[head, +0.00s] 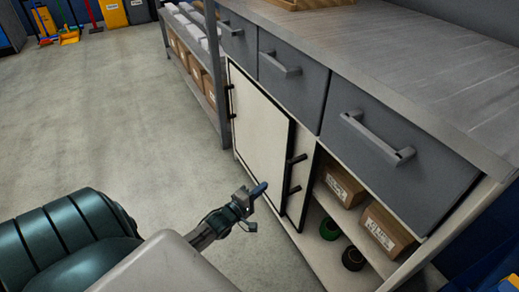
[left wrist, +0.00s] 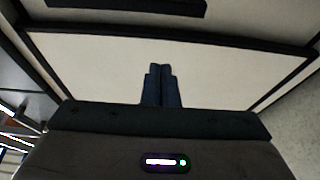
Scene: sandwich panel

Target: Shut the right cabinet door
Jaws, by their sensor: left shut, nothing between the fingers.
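The cabinet's front has a cream door panel (head: 262,125) with a dark frame on the left. A second cream panel (head: 302,182) shows as a narrow strip at its right edge, beside small dark fittings (head: 296,160). Right of that strip the cabinet is uncovered and its shelves show. I cannot tell how the two panels overlap. My right gripper is not in view.
Cardboard boxes (head: 380,228) and dark rolls (head: 352,258) stand on the uncovered shelves. Grey drawers (head: 390,150) with protruding handles sit above, under a worktop (head: 400,70). A rack (head: 205,80) stands farther left. The floor (head: 120,130) left of the cabinet is clear.

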